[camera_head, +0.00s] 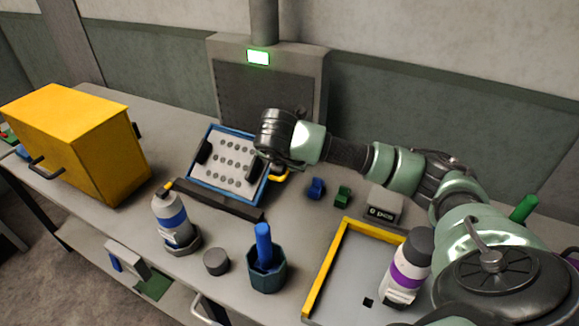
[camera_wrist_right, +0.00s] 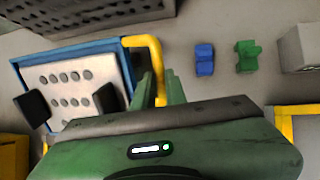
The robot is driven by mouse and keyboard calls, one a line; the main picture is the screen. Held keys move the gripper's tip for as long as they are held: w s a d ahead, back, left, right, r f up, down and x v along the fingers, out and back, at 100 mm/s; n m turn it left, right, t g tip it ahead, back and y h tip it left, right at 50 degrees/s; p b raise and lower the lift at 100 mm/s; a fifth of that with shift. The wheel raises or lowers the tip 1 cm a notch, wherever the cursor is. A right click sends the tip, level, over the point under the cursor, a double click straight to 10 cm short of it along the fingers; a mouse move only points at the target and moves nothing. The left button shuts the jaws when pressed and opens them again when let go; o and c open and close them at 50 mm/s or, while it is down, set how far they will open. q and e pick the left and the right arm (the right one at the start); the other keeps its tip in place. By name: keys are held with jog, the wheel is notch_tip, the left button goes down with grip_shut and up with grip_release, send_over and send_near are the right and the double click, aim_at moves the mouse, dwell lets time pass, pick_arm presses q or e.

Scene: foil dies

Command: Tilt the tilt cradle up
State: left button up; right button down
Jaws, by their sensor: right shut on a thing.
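The tilt cradle has a blue frame (camera_head: 228,195) around a pale plate (camera_head: 222,158) with rows of grey discs and dark pads at both sides. It stands mid-table and appears tilted, with its lower edge by a dark bar (camera_head: 217,201). My right gripper (camera_head: 271,168) is at the cradle's right side, shut on its yellow handle (camera_head: 281,177). In the right wrist view, the fingers (camera_wrist_right: 160,88) close around the lower part of the handle (camera_wrist_right: 156,52), beside the blue frame (camera_wrist_right: 78,48). My left gripper is not in view.
A yellow cabinet (camera_head: 75,140) stands left. Blue (camera_head: 316,188) and green (camera_head: 342,196) pieces lie right of the cradle. A blue-banded bottle (camera_head: 171,217), grey puck (camera_head: 216,261), dark cup (camera_head: 267,277) and yellow-edged tray (camera_head: 325,268) are in front. A grey machine (camera_head: 268,85) stands behind.

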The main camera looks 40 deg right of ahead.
jog(key=shift+w+a+r, duration=0.1)
jog(key=shift+a+r, duration=0.05)
jog(key=shift+r, duration=0.15)
jog(key=c, duration=1.5)
grip_release()
jog(key=shift+a, duration=0.1)
jog(key=shift+o, duration=0.2)
jog(key=shift+s+a, duration=0.1)
jog(key=shift+s, duration=0.1)
jog(key=shift+s+a+r, duration=0.1)
jog(key=shift+r, duration=0.15)
jog(key=b+v, duration=0.1)
jog(key=v, duration=0.6)
jog(key=shift+s+a, duration=0.15)
